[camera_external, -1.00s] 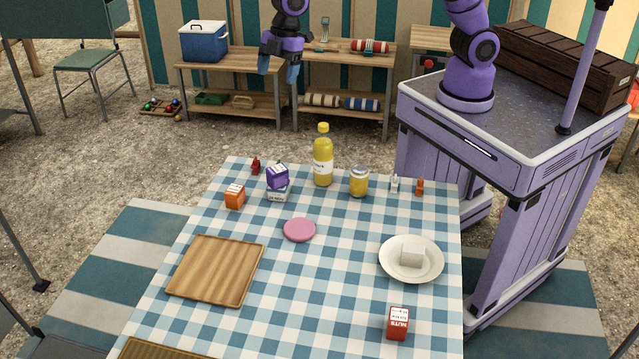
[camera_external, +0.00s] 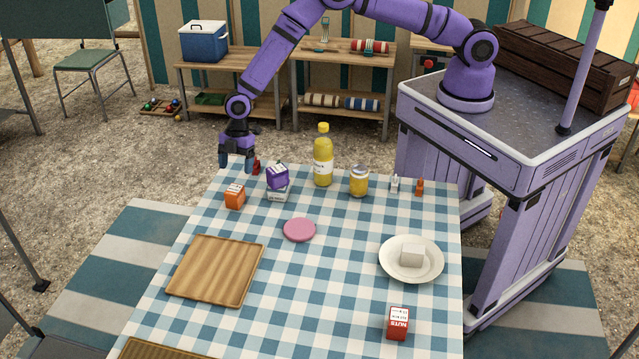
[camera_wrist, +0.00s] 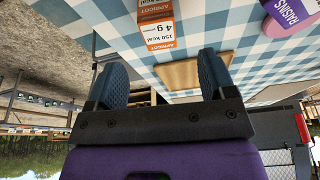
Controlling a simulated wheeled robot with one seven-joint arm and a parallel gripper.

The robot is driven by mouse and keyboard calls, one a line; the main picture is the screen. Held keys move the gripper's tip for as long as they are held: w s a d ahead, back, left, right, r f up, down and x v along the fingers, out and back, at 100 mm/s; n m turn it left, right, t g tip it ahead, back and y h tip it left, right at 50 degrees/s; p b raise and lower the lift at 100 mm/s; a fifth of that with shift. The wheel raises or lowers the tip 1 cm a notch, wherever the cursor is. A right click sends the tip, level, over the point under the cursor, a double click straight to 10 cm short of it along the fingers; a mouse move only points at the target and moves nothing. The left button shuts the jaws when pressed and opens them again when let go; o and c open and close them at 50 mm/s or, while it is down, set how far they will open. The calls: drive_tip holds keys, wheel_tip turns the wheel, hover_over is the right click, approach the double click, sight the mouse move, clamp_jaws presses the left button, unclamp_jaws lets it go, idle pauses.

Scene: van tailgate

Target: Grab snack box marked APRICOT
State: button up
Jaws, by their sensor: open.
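The orange snack box marked APRICOT (camera_external: 235,197) stands on the checked cloth near the table's far left corner. In the wrist view the APRICOT box (camera_wrist: 157,30) is at the top centre, beyond the fingertips, with its label readable. My gripper (camera_external: 237,164) is open and empty at the far left edge of the table, behind and above the box and apart from it. Its two blue fingers (camera_wrist: 163,78) are spread in the wrist view.
A small red bottle (camera_external: 256,167) stands close to my gripper. A yellow bottle (camera_external: 323,160) and a jar (camera_external: 359,181) stand further right. A wooden tray (camera_external: 215,269), a pink disc (camera_external: 299,229), a plate (camera_external: 411,272) and a red NUTS box (camera_external: 398,322) lie nearer.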

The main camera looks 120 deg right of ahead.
sight(234, 189)
drive_tip(key=x, duration=1)
drive_tip(key=shift+w+f, duration=0.2)
drive_tip(key=shift+w, duration=0.1)
drive_tip(key=c, duration=1)
